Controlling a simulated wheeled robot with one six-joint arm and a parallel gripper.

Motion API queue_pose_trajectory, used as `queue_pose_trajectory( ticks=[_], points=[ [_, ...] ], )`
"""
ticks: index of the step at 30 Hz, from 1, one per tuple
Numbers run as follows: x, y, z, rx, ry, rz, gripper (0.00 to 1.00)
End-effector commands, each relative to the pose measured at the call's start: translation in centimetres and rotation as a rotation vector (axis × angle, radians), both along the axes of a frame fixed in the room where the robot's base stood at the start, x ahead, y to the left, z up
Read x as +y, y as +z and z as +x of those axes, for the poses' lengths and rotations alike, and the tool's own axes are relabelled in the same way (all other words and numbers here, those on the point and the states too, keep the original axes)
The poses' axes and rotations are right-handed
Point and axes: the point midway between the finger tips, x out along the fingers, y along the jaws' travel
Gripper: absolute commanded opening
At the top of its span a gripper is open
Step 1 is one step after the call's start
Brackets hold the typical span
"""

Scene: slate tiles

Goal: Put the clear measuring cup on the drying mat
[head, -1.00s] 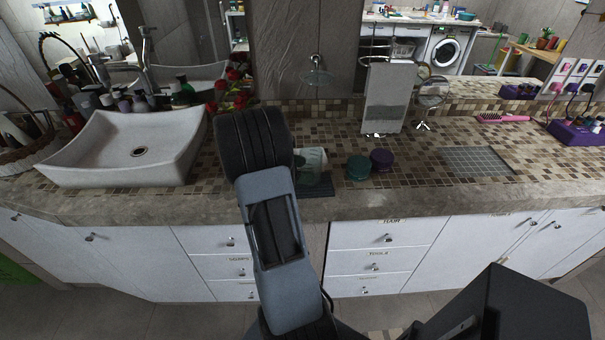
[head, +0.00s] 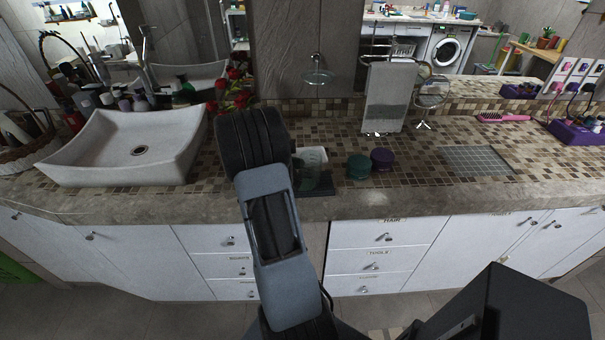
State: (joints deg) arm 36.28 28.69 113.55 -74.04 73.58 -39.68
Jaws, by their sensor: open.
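A pale, see-through greenish vessel (head: 306,176), perhaps the clear measuring cup, shows just right of my arm, partly hidden by it. It is on or above a small dark flat piece (head: 318,190) near the counter's front edge. A grey gridded mat (head: 478,160), which looks like the drying mat, lies flat and empty on the right part of the counter.
A teal round container (head: 358,166) and a purple one (head: 381,159) stand right of the vessel. Behind them are a towel stand (head: 388,98) and a round mirror (head: 432,92). A pink brush (head: 503,117) lies behind the mat. A white sink (head: 125,148) is at left.

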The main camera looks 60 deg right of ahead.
Motion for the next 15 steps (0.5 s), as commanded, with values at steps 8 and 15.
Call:
queue_pose_trajectory(
  ticks=[8,15],
  points=[
    [1.2,1.0,1.0,-0.002,0.003,-0.002,0.93],
    [4.6,2.8,3.8,-0.003,0.004,-0.002,0.93]
  ],
)
